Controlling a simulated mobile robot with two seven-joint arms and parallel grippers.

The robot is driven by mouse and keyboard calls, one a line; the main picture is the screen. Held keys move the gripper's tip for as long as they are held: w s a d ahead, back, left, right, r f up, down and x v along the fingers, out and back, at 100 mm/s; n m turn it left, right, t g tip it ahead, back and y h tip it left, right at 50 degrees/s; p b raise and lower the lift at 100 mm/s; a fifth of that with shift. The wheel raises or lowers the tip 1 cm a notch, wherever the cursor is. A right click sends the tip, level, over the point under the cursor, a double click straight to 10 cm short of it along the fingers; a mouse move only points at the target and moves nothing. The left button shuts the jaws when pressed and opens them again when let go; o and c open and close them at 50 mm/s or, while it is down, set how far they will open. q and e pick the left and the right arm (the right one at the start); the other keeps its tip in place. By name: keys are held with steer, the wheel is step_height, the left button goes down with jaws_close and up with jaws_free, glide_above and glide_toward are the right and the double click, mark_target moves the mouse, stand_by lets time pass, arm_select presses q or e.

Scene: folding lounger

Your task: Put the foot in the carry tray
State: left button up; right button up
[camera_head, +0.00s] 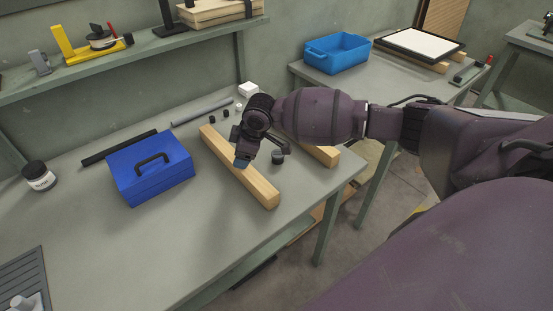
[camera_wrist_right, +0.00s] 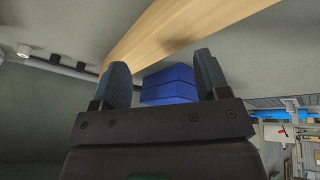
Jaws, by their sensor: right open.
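Small black feet (camera_head: 225,113) stand at the back of the workbench beside a grey tube. A short dark cylinder (camera_head: 278,157), perhaps another foot, sits close to one finger of my right gripper. My right gripper (camera_head: 262,158) is over the bench by a wooden beam. In the right wrist view its two fingers (camera_wrist_right: 161,80) are spread apart with nothing held between them. The blue carry tray (camera_head: 337,70) stands on the far bench, and its inside is partly visible. My left gripper is not in view.
Two wooden beams (camera_head: 258,184) lie on the bench, the right one partly hidden by my arm. The front of the bench is mostly clear.

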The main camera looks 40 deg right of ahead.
steer(key=d+r+g+h+b, duration=0.2)
steer(key=d+r+g, duration=0.2)
steer(key=d, duration=0.6)
steer(key=m, duration=0.1)
glide_above(275, 153)
steer(key=f, duration=0.5)
steer(key=shift+w+a, duration=0.1)
steer(key=shift+w, duration=0.1)
steer(key=f, duration=0.2)
steer(key=f+b, duration=0.1)
steer(key=f, duration=0.1)
steer(key=shift+s+f, duration=0.2)
steer(key=shift+f, duration=0.4)
steer(key=c, duration=1.1)
